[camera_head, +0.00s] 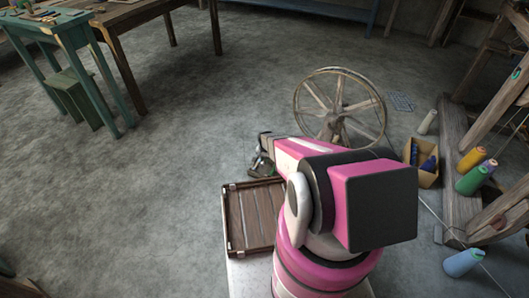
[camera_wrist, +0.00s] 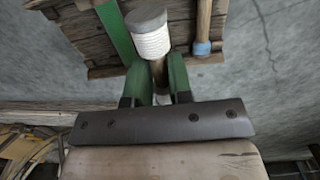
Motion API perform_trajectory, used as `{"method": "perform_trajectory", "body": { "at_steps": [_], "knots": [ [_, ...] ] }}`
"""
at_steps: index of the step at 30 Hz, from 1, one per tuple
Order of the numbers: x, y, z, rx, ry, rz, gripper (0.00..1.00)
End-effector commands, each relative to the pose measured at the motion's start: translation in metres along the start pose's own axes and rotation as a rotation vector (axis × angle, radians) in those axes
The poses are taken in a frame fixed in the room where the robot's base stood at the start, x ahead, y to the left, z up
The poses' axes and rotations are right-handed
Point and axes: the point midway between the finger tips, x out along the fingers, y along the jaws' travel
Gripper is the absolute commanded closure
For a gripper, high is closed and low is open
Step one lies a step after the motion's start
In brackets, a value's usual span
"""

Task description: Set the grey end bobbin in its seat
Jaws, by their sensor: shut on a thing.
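In the wrist view, my gripper (camera_wrist: 160,70) has its green fingers closed around the brown shaft of a bobbin. This bobbin (camera_wrist: 152,42) has a grey end cap at the top and white thread just below it. The lower part of its shaft is partly hidden between the fingers and by the dark gripper bar. I cannot pick out the bobbin's seat in either view.
A slatted wooden tray (camera_head: 252,215) lies beside my arm. A spoked wheel (camera_head: 339,108) stands behind it. A cardboard box (camera_head: 422,165), coloured spools and loom timbers (camera_head: 460,185) are at the right. A blue-ended rod (camera_wrist: 202,47) shows beside the held bobbin.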

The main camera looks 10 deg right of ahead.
Motion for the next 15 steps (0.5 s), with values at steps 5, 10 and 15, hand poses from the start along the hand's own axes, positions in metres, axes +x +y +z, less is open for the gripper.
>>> {"method": "perform_trajectory", "body": {
  "at_steps": [5, 10, 15],
  "knots": [
    [0.006, 0.0, 0.0, 0.002, 0.0, 0.0, 1.0],
    [0.016, 0.0, 0.0, 0.002, 0.0, 0.0, 1.0],
    [0.031, 0.0, 0.0, 0.001, 0.0, 0.0, 1.0]
  ]
}}
